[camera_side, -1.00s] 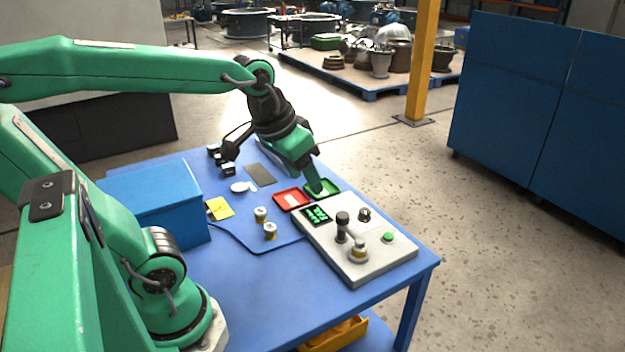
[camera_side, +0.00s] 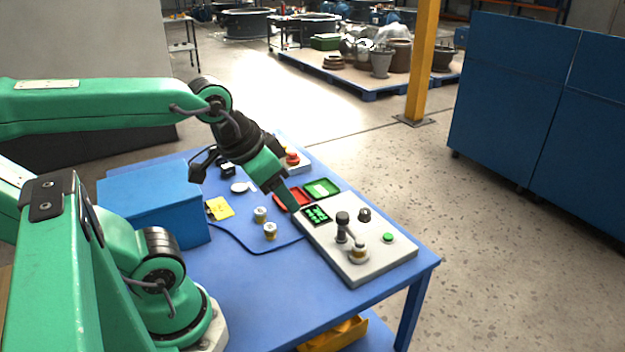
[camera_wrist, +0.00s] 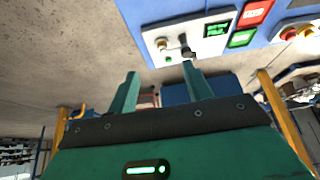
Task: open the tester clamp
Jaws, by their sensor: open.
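The tester (camera_side: 325,240) is a pale grey box on the blue table, with a lit green display (camera_side: 316,214) and a green button (camera_side: 388,237). Its clamp (camera_side: 342,228) is a dark upright post with a black knob, beside a small brass-and-white valve part (camera_side: 358,250) seated on the box. I cannot tell whether the clamp is closed. My gripper (camera_side: 294,204) is open and empty, tilted down over the red tray by the tester's display end, apart from the clamp. In the wrist view, the tester (camera_wrist: 153,36) lies beyond my open fingers (camera_wrist: 160,72).
A red tray (camera_side: 284,200) and a green tray (camera_side: 323,188) lie behind the tester. A blue box (camera_side: 155,205) stands left, a red button (camera_side: 292,157) at the back.

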